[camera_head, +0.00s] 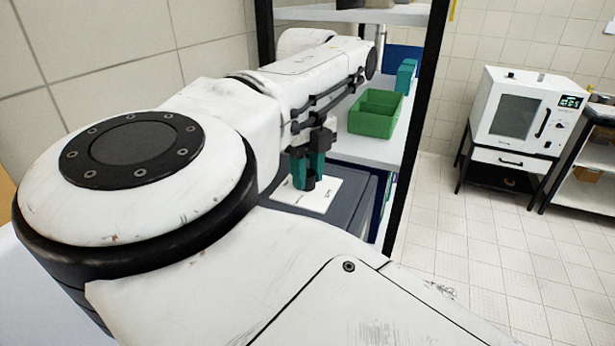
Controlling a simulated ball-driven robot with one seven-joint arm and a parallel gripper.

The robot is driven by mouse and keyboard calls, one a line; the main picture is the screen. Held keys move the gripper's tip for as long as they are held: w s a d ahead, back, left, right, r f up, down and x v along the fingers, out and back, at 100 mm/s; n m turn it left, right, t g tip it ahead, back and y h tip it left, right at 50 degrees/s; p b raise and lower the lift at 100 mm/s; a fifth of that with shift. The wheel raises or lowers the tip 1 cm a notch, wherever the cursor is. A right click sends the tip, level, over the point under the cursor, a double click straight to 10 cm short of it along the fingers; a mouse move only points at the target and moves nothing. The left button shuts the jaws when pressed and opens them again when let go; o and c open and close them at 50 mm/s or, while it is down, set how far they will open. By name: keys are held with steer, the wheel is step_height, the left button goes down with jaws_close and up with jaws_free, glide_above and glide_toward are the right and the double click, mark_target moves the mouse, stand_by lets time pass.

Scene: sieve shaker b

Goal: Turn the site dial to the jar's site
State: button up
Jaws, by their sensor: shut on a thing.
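My gripper (309,181), with teal fingers, points down over a white panel (325,199) that bears small dark print. The panel lies on a dark grey surface. The fingers are shut on a small dark piece low between them, which I take to be the site dial; the fingers hide most of it. Its pointer and the site marks are too small or covered to read. No jar can be made out in this view.
A green divided bin (377,114) stands on the white shelf behind the panel, with a teal object (405,75) beyond it. A black rack post (412,130) rises just right of the panel. A white oven (525,115) stands across the open tiled floor.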

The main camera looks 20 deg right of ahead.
steer(key=m+b, duration=0.2)
steer(key=m, duration=0.1)
steer(key=shift+f+m, duration=0.1)
steer(key=shift+m, duration=0.3)
steer(key=m+b, duration=0.1)
steer(key=m, duration=0.3)
steer(key=shift+m, duration=0.3)
steer(key=m, duration=0.4)
steer(key=shift+b, duration=0.4)
steer(key=m, duration=0.8)
steer(key=shift+r+m, duration=0.2)
steer(key=shift+m, duration=0.1)
steer(key=m, duration=0.3)
steer(key=shift+w+m, duration=0.1)
steer(key=shift+m, duration=0.2)
steer(key=m+p, duration=0.1)
steer(key=m, duration=0.3)
steer(key=shift+m, duration=2.2)
